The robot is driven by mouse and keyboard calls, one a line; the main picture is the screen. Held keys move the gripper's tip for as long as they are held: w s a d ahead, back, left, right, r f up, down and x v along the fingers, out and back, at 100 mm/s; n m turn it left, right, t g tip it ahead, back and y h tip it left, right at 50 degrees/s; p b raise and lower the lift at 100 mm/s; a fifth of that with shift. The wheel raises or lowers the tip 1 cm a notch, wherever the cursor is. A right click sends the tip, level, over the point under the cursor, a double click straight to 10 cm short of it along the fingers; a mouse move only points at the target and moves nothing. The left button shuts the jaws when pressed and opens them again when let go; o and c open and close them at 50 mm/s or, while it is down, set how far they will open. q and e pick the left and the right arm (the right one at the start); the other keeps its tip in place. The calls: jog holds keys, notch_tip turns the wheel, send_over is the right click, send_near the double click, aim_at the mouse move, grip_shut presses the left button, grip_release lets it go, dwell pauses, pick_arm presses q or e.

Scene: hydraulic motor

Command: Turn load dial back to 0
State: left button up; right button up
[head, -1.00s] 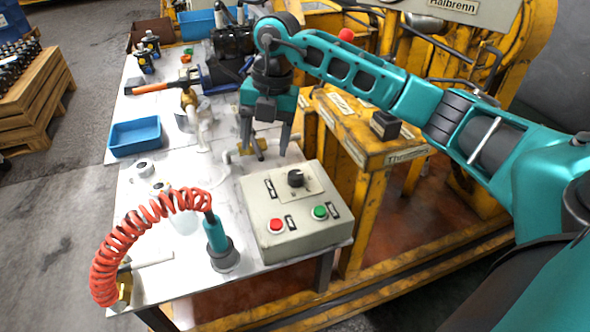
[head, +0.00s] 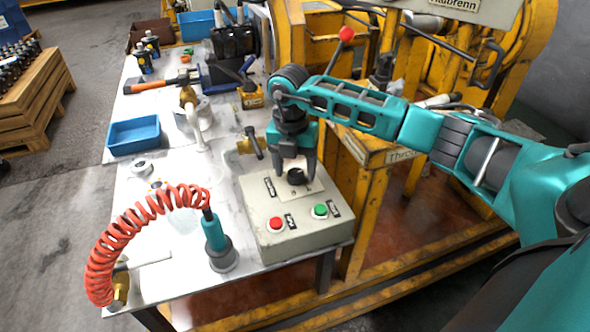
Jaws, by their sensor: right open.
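The load dial (head: 296,177) is a black round knob on top of the pale control box (head: 262,231) near the table's front right. My right gripper (head: 295,174) points down at the dial from behind and above it. Its fingers are open, one on each side of the knob. I cannot tell whether they touch it. The dial's pointer and scale are too small and partly covered to read. My left gripper does not show.
A red button (head: 276,224) and a green button (head: 320,211) sit on the box's front. A coiled red hose (head: 110,235) and a teal-and-black tool (head: 217,245) stand left of it. A blue tray (head: 134,137) lies farther back. Yellow machinery (head: 365,215) stands close on the right.

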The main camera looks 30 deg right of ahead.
jog(key=shift+f, duration=0.35)
jog(key=shift+c, duration=0.4)
jog(key=c, duration=1)
